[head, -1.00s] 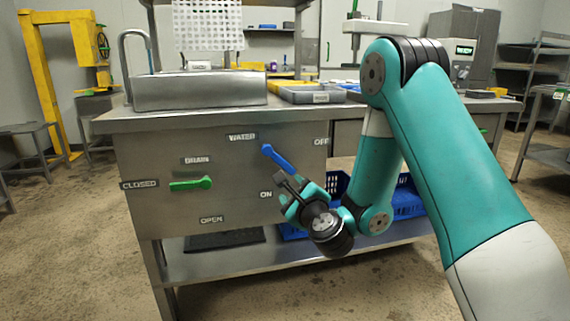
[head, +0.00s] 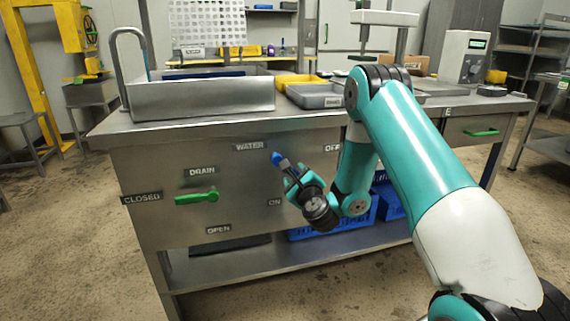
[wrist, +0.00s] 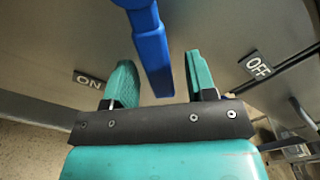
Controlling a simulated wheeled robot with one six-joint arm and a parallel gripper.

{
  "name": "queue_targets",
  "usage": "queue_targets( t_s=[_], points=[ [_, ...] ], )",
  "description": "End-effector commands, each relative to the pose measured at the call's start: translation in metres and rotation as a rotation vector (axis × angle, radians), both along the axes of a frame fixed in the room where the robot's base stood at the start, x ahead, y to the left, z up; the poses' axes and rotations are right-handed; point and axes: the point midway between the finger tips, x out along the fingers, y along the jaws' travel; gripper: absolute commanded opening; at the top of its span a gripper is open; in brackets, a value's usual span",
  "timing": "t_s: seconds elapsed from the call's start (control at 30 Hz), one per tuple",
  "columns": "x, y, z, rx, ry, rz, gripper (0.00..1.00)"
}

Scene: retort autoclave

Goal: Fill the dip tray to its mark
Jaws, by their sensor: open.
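The dip tray appears to be the steel basin (head: 205,98) on the bench top at left, under a bent tap (head: 128,60). Its inside shows only as a thin strip, so the mark and water level cannot be read. The blue WATER lever (head: 277,158) is on the bench front, between the OFF label (head: 332,148) and the ON label (head: 275,201). My gripper (wrist: 160,78) is open, one finger on each side of the blue lever (wrist: 152,50), with gaps showing. The green DRAIN lever (head: 195,198) points left at CLOSED (head: 142,198).
A grey tray (head: 315,96) and a yellow bin (head: 298,80) stand on the bench right of the basin. Blue crates (head: 330,222) sit on the lower shelf below my gripper. Floor at the front left is clear.

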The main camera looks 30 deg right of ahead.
Motion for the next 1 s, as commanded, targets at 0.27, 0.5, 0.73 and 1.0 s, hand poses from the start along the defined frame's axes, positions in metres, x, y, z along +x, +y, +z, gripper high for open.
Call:
queue_targets(
  t_s=[0.27,0.5,0.73,1.0],
  points=[
    [0.0047,-0.0052,-0.0005,0.001,0.000,-0.001,0.51],
    [0.0050,-0.0037,-0.0008,0.000,0.001,0.001,0.37],
    [0.0047,-0.0042,-0.0006,0.000,0.000,0.000,0.00],
    [0.0040,-0.0064,0.0014,-0.029,0.009,-0.001,0.00]
  ],
)
